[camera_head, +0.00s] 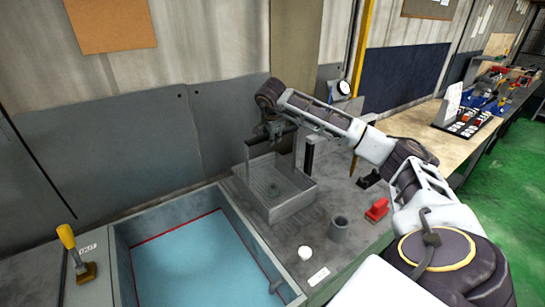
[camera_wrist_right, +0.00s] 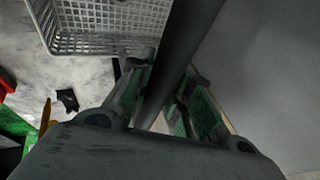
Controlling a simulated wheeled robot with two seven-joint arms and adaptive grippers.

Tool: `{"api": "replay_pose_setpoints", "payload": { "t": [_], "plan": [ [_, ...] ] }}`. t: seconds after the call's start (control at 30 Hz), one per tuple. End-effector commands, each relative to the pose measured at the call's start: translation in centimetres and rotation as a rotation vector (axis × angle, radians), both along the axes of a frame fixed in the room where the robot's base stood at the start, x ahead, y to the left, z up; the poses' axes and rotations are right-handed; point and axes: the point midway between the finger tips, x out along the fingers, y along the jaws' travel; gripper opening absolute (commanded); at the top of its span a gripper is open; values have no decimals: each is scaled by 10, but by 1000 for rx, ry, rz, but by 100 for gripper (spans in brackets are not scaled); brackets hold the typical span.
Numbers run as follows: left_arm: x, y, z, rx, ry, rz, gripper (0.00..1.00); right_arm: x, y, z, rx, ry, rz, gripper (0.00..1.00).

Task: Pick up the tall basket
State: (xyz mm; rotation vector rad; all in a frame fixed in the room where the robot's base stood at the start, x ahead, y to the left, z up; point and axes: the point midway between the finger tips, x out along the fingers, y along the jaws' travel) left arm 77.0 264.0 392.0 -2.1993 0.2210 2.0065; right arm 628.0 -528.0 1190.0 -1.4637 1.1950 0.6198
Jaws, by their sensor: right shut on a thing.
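The tall basket (camera_head: 292,203) is a grey mesh tray with a high dark handle, on or just above the grey worktop. I cannot tell whether its base touches. My right gripper (camera_head: 273,127) is above it, shut on the handle's top bar. In the right wrist view, the dark bar (camera_wrist_right: 190,40) runs between the fingers of the gripper (camera_wrist_right: 160,80), and the basket's mesh (camera_wrist_right: 110,18) shows at upper left. A small greenish-grey part (camera_head: 273,190) shows inside the basket. My left gripper is not in view.
A tank of blue liquid (camera_head: 200,265) lies at front left, beside a yellow-handled lever (camera_head: 68,238). The wall is close behind.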

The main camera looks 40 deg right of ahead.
Motion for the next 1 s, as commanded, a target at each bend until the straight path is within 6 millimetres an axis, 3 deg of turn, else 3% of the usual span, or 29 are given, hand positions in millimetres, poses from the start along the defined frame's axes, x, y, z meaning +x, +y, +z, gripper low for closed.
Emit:
{"api": "replay_pose_setpoints", "payload": {
  "t": [0.43, 1.0],
  "plan": [
    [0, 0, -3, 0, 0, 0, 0, 1, 0, 23, 0, -4, -1, 0],
    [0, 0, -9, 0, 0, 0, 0, 1, 0, 84, 1, -7, -1, 0]
  ]
}}
